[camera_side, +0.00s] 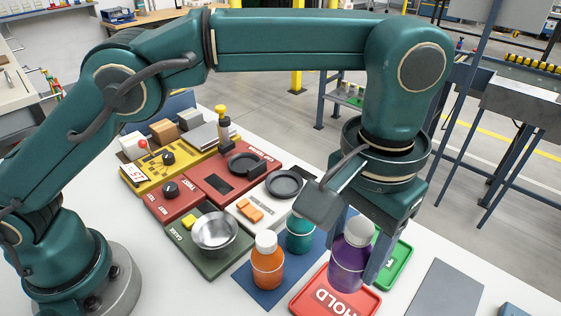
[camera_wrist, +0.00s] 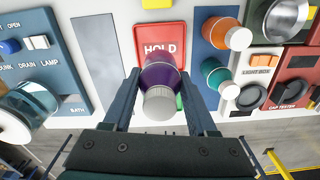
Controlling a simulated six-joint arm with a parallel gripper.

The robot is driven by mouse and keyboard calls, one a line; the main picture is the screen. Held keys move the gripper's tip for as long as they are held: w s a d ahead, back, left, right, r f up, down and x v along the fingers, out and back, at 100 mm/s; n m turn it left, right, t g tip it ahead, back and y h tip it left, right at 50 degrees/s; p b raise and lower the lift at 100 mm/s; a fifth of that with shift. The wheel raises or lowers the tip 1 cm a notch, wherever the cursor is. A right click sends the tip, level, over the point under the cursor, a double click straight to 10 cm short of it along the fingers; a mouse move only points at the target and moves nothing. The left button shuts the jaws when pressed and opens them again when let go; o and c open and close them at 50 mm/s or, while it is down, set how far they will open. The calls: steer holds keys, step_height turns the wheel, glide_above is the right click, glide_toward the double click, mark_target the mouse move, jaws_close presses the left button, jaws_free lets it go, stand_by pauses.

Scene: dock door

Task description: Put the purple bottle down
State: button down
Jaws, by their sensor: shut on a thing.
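The purple bottle (camera_side: 348,256) with a white cap is upright between the fingers of my gripper (camera_side: 357,250). The wrist view also shows the bottle (camera_wrist: 161,76) between both fingertips (camera_wrist: 160,78). In the side view its base overlaps the far part of the red tray marked HOLD (camera_side: 312,299). The red tray (camera_wrist: 160,36) also shows beyond the bottle in the wrist view. I cannot tell whether the base touches the tray or hangs slightly above it. One finger partly covers the bottle's right side in the side view.
An orange bottle (camera_side: 267,262) and a teal bottle (camera_side: 300,232) stand close by on a blue mat (camera_side: 263,294). A green tray (camera_side: 398,266) lies just behind my gripper. A metal bowl (camera_side: 214,231) sits farther left. A flat grey plate (camera_side: 444,289) at right is bare.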

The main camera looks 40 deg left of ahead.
mark_target(359, 225)
steer(key=shift+f, duration=4)
steer(key=shift+c, duration=1)
jaws_free()
steer(key=shift+f, duration=0.1)
step_height(359, 225, up, 11)
steer(key=shift+w+r, duration=0.1)
steer(key=shift+w, duration=0.05)
steer(key=shift+r, duration=0.45)
steer(key=shift+a, duration=0.1)
